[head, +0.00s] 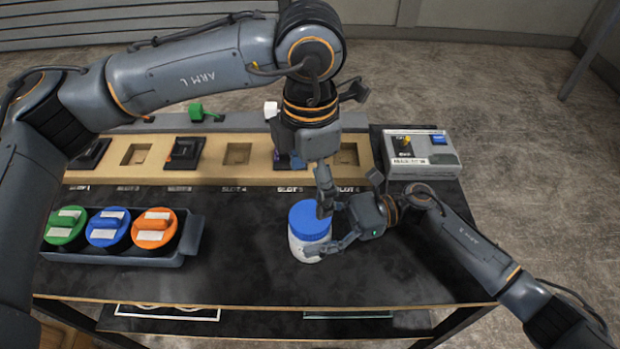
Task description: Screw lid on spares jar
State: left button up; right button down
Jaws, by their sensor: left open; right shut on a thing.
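The spares jar (300,248) is a whitish jar that stands upright on the dark table, right of the middle. Its blue lid (307,217) sits on top and looks level; I cannot tell how tightly it is on. My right gripper (323,233) comes from the right and is shut on the jar's body. My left gripper (324,198) points down from above, open, at the lid's right rear edge. Its fingers partly overlap the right gripper in the picture, so I cannot tell whether they touch the lid.
A tray (120,258) with green, blue and orange lidded round containers stands at the left. A wooden slotted board (205,175) runs along the back, with modules in some slots. A grey box (422,152) stands at the back right. Table between tray and jar is clear.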

aim_at(310, 216)
pick_arm(q)
jog(key=shift+f, duration=4)
jog(key=c, duration=1.2)
jog(key=o, duration=1.3)
jog(key=shift+o, duration=0.2)
jog(key=shift+r, duration=0.1)
notch_tip(310, 216, up, 12)
